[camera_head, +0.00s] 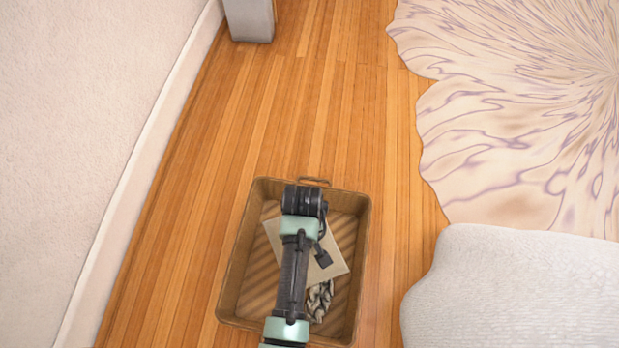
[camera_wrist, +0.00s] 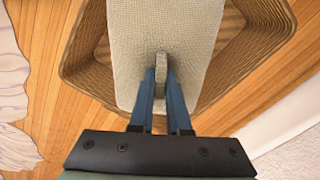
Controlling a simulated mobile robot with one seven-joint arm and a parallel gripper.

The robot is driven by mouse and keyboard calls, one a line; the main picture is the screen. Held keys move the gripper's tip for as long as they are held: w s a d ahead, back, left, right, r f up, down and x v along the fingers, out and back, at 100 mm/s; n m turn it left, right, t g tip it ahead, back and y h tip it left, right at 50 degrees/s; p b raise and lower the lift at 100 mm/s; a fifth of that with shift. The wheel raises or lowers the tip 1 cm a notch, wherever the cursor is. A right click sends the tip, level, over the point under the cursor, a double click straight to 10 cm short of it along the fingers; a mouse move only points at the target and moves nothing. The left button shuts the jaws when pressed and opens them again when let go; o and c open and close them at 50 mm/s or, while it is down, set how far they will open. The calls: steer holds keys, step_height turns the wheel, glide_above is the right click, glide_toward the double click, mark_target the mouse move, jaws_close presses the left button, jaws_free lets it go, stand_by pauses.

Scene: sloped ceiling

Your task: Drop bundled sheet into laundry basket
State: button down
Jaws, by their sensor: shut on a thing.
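The bundled sheet (camera_wrist: 165,25) is a cream, woven-looking, flat slab. My gripper (camera_wrist: 160,78) has its blue fingers shut on a raised part of it. In the head view the sheet (camera_head: 338,258) shows as a pale tilted square, partly covered by my arm. The laundry basket (camera_head: 362,270) is a brown, open-topped box on the floor, and the sheet is over its opening. In the wrist view the basket's ribbed wall (camera_wrist: 82,50) surrounds the sheet. I cannot tell how far the sheet is above the basket's bottom.
A wall with a white baseboard (camera_head: 125,205) runs along the left. A white textured piece (camera_head: 515,290) and a pale patterned rug (camera_head: 510,130) are at right. Wood floor (camera_head: 290,110) is clear beyond the basket.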

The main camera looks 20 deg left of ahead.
steer(key=c, duration=0.8)
jaws_free()
step_height(320, 180, up, 13)
steer(key=p, duration=0.7)
